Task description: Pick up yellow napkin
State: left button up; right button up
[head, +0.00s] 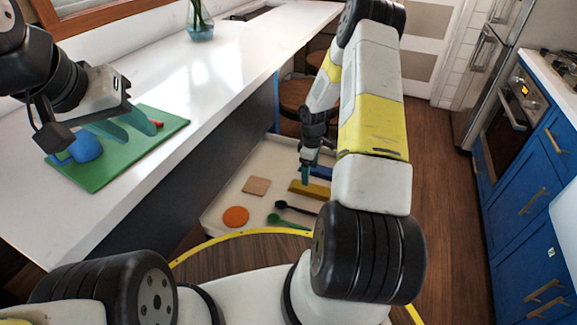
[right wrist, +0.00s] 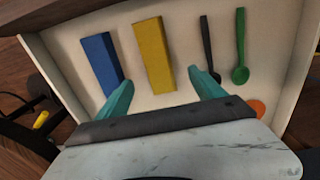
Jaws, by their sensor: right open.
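The yellow napkin (right wrist: 154,55) looks like a long yellow bar lying in a pale open drawer or tray. It lies between the fingers' lines in the right wrist view, just beyond the tips. In the head view the yellow napkin (head: 313,191) is partly covered by my right arm. My right gripper (right wrist: 160,80) is open and empty, pointing down at the napkin; it also shows in the head view (head: 306,174). My left gripper (head: 140,127) is open over a green board (head: 110,175) on the white counter.
The tray (head: 230,200) also holds a blue block (right wrist: 101,60), a dark spoon (right wrist: 207,45), a green spoon (right wrist: 240,50), an orange disc (head: 236,216) and a tan square (head: 257,186). A blue object (head: 87,148) lies on the green board. Stools stand behind.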

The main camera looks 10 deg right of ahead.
aim_at(310, 188)
jog(key=f, duration=0.8)
jog(key=shift+w+d+f, duration=0.1)
jog(key=shift+d+f, duration=0.2)
jog(key=shift+f, duration=0.1)
jog(key=c, duration=1.4)
jog(key=shift+r, duration=0.1)
jog(key=shift+c, duration=0.2)
